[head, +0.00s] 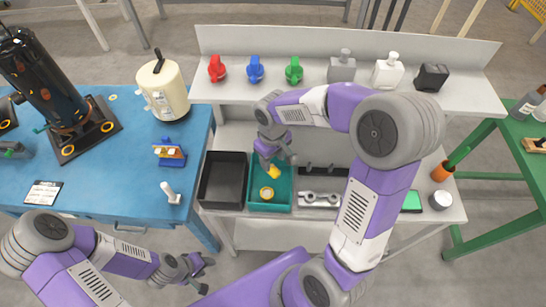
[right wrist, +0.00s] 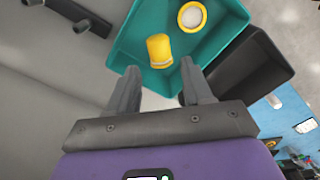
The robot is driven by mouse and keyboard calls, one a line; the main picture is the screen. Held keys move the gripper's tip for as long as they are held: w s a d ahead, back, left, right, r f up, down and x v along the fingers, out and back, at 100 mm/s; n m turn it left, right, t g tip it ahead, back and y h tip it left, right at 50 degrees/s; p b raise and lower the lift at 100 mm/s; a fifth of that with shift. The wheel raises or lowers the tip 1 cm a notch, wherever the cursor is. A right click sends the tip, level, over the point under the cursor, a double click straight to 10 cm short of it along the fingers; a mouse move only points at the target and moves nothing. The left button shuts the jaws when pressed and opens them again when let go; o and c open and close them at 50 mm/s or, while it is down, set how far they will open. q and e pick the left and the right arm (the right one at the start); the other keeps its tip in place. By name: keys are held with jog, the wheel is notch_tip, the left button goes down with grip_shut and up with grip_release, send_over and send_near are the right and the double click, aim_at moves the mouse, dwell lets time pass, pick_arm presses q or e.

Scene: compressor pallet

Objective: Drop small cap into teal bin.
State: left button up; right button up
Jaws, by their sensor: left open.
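The teal bin (head: 284,205) sits on the pale bench, and it also shows in the right wrist view (right wrist: 215,40). One yellow cap with a white face (head: 267,193) lies face up in it, also seen in the right wrist view (right wrist: 192,16). A second yellow cap (head: 273,171) is tilted on its side just below my right gripper (head: 278,160). In the right wrist view this cap (right wrist: 160,52) is beyond the spread fingertips; I cannot tell whether it touches the bin. My right gripper is open over the bin. My left gripper (head: 197,272) is open and empty, low in front of the blue table.
A black bin (head: 207,198) stands directly left of the teal bin. A grey metal part (head: 319,199) lies to its right. Red (head: 217,69), blue (head: 255,69) and green (head: 293,70) valve-like parts stand on the shelf above. A blue table (head: 110,195) stands left.

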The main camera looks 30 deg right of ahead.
jog(key=shift+o, duration=0.7)
notch_tip(320, 180, up, 8)
jog(key=p, duration=0.2)
jog(key=shift+f, duration=0.2)
